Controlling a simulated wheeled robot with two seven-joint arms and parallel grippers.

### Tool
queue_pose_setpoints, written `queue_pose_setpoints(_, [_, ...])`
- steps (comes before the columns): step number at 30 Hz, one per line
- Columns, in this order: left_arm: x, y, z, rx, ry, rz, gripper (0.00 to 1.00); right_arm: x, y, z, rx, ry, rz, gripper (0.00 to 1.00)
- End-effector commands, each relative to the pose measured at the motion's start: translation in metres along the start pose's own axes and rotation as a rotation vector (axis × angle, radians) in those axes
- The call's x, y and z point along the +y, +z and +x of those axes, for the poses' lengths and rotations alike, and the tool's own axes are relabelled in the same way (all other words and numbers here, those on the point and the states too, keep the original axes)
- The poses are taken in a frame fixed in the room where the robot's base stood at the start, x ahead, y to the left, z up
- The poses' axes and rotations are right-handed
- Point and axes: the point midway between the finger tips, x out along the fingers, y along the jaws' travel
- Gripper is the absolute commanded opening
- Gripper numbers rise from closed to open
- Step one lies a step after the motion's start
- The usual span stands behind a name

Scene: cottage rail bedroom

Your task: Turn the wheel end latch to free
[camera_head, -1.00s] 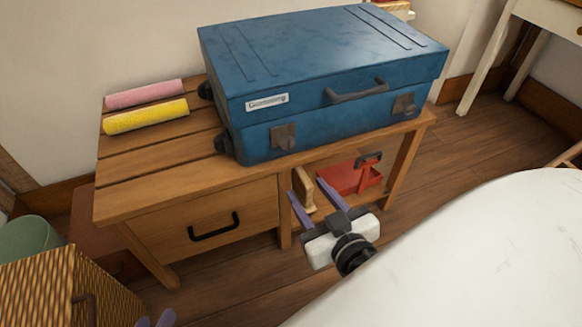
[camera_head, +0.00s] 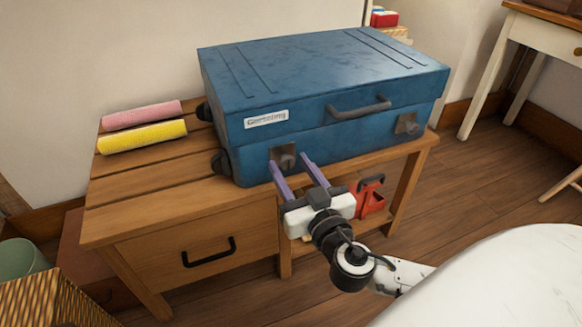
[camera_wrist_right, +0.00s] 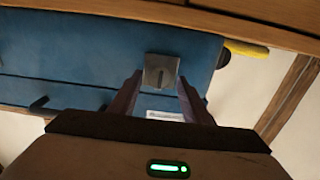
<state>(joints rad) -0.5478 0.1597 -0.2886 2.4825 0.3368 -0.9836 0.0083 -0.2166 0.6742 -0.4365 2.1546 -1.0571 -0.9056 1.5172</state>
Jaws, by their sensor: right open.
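A blue suitcase (camera_head: 330,85) lies flat on a wooden bench (camera_head: 150,190), with dark wheels (camera_head: 221,162) at its left end. The wheel end latch (camera_head: 283,155) is a grey plate with a raised knob on the front face near the wheels. It also shows in the right wrist view (camera_wrist_right: 160,66), its knob in line with the gap between my fingers. A second latch (camera_head: 407,124) is at the right end. My right gripper (camera_head: 288,162) is open, its purple fingertips either side of the wheel end latch; contact cannot be told. My left gripper is not in view.
Pink (camera_head: 141,114) and yellow (camera_head: 142,136) rolls lie on the bench's left side. Below are a drawer with a black handle (camera_head: 209,252) and a shelf with a red caddy (camera_head: 371,198). A wicker box (camera_head: 50,300) stands at lower left.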

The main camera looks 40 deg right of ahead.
Motion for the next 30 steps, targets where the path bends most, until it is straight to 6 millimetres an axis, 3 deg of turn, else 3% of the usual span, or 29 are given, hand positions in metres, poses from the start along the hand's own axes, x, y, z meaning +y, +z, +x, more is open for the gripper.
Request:
queue_pose_setpoints(11, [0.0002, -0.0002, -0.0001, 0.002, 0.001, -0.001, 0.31, 0.0002, 0.0002, 0.0057, -0.001, 0.0, -0.001, 0.44])
queue_pose_setpoints(18, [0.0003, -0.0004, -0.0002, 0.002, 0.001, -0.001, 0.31, 0.0002, 0.0002, 0.0055, -0.001, 0.0, -0.001, 0.04])
queue_pose_setpoints(30, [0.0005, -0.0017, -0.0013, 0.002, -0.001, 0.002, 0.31, 0.0004, 0.0, 0.0052, -0.002, 0.002, -0.078, 0.04])
